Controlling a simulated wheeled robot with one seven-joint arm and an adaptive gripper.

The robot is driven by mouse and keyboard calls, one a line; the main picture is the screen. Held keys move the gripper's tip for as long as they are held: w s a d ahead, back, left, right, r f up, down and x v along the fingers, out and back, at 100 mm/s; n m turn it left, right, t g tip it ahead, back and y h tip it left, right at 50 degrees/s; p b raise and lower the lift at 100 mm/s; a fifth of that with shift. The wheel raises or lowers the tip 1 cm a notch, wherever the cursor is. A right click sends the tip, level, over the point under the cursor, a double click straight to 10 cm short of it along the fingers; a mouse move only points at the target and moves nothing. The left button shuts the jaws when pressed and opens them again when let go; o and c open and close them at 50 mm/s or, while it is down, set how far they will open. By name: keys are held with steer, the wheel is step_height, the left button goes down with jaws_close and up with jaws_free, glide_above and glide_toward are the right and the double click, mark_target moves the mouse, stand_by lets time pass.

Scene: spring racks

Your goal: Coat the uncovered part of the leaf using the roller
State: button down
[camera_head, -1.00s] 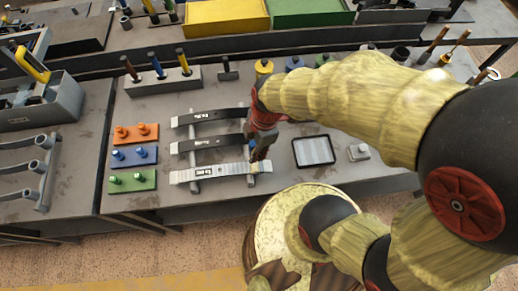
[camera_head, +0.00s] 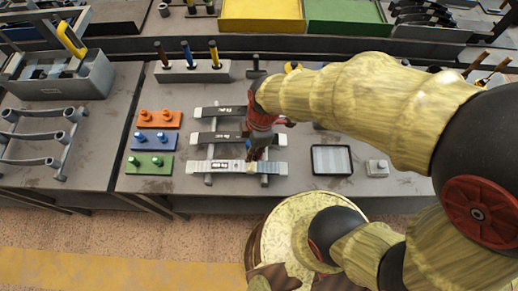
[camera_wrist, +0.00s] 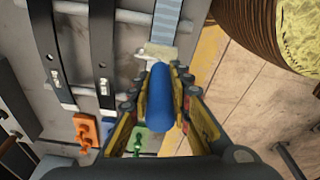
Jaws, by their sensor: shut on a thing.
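Three leaves lie across a grey rack. The nearest leaf (camera_head: 213,167) is pale grey with a small label; the two behind it (camera_head: 212,138) (camera_head: 210,112) have dark middles. My gripper (camera_head: 256,150) is over the nearest leaf, right of its middle. It is shut on the blue handle (camera_wrist: 160,98) of the roller. The pale roller head (camera_wrist: 157,53) lies across the nearest leaf in the wrist view (camera_wrist: 166,20) and seems to touch it. The leaf surface under the head is hidden.
A dark-rimmed tray (camera_head: 331,174) and a small pale block (camera_head: 377,168) lie right of the rack. Orange (camera_head: 159,119), blue (camera_head: 153,141) and green (camera_head: 149,165) peg plates lie left. A holder (camera_head: 193,74) with several tools stands behind. My arm covers the bench's back right.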

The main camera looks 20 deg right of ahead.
steer(key=w+a, duration=0.3)
steer(key=a, duration=0.7)
steer(key=w+a+f+b, duration=0.1)
steer(key=w+a, duration=0.2)
steer(key=a, duration=0.8)
steer(key=shift+f, duration=0.3)
stand_by(1.5)
step_height(320, 180, up, 6)
steer(key=p, duration=0.3)
stand_by(0.4)
steer(key=shift+r, duration=0.15)
step_height(320, 180, up, 3)
steer(key=shift+f+p, duration=0.1)
steer(key=shift+p, duration=0.95)
stand_by(0.9)
